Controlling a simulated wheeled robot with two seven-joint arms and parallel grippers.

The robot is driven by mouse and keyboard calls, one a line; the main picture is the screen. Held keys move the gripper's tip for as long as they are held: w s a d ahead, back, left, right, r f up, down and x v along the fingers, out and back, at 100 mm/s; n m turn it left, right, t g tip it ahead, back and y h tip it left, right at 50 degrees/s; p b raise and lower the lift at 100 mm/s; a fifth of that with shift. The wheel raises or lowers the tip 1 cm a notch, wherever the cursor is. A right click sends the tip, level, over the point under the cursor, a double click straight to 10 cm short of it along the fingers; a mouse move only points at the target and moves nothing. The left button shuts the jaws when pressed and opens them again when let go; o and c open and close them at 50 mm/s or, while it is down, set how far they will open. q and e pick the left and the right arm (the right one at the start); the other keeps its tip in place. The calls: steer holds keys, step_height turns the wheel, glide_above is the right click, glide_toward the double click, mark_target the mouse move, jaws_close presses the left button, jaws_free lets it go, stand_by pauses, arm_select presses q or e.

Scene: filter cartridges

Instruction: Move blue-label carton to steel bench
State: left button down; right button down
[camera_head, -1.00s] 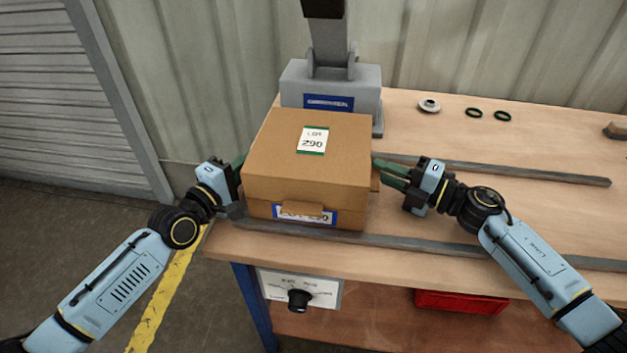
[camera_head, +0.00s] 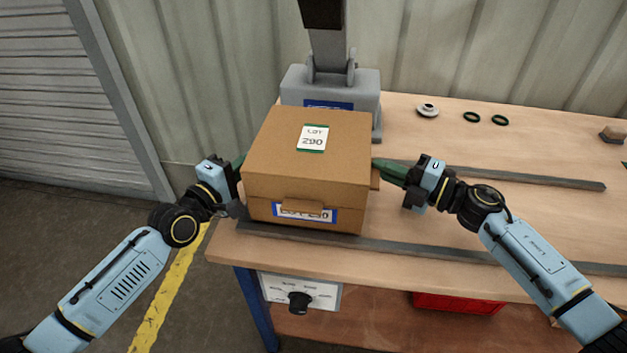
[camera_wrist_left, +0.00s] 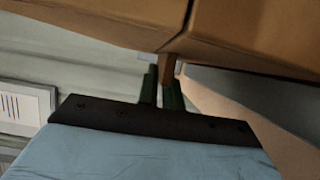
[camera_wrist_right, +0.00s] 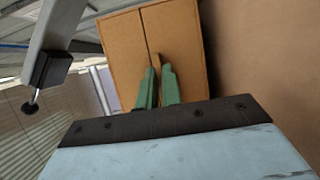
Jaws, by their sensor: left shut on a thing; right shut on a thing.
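The brown carton (camera_head: 306,180) has a blue-edged label (camera_head: 328,215) on its front and a white and green lot label (camera_head: 312,138) on its lid. It is upright at the left end of the wooden bench (camera_head: 440,252). My left gripper (camera_head: 240,172) is shut on the tab at its left side; the tab shows between the green fingers in the left wrist view (camera_wrist_left: 163,92). My right gripper (camera_head: 382,169) is shut on the right-side tab, also seen in the right wrist view (camera_wrist_right: 157,80). Whether the carton's underside touches the bench is hidden.
A grey machine (camera_head: 330,88) stands right behind the carton. Two dark rails (camera_head: 500,173) run along the bench.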

steer(key=shift+r+p, duration=1.1)
steer(key=shift+r, duration=0.35)
steer(key=shift+d, duration=0.1)
